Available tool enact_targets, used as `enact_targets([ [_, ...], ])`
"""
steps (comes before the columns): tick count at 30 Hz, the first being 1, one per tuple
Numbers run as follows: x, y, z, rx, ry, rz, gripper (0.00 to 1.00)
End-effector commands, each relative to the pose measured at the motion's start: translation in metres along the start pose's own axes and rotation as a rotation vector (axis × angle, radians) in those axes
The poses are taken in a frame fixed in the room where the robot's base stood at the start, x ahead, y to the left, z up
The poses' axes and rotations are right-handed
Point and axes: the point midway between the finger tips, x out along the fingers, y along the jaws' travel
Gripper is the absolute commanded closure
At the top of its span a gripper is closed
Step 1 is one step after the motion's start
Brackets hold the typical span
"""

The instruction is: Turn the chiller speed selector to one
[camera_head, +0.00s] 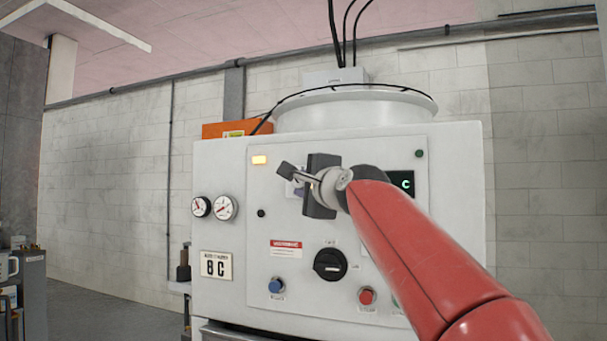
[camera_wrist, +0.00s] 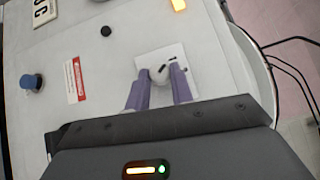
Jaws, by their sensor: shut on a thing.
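A small pale selector knob (camera_wrist: 160,74) with a dark mark sits on a square white plate (camera_wrist: 148,58) on the machine's front panel. My gripper's two purple-grey fingers (camera_wrist: 158,88) are closed in on its two sides and grip it. In the head view my gripper (camera_head: 297,189) is against the upper middle of the panel, and it and my red arm hide the knob there. The plate's lettering and the setting the knob points to cannot be read.
The white machine panel (camera_head: 232,165) bears two gauges (camera_head: 214,207) at the left and a lit yellow lamp (camera_head: 259,160) above. Below my gripper are a large black rotary knob (camera_head: 330,264), a blue button (camera_head: 276,286) and a red button (camera_head: 367,296). A dark display (camera_head: 406,184) is partly hidden.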

Motion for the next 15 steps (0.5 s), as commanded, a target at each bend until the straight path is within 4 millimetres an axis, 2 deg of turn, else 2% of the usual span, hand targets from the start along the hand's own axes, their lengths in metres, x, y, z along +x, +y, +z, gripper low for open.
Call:
enact_targets([
  [15,0.0004,-0.0018,0.0006,-0.088,-0.001,0.086,1.00],
])
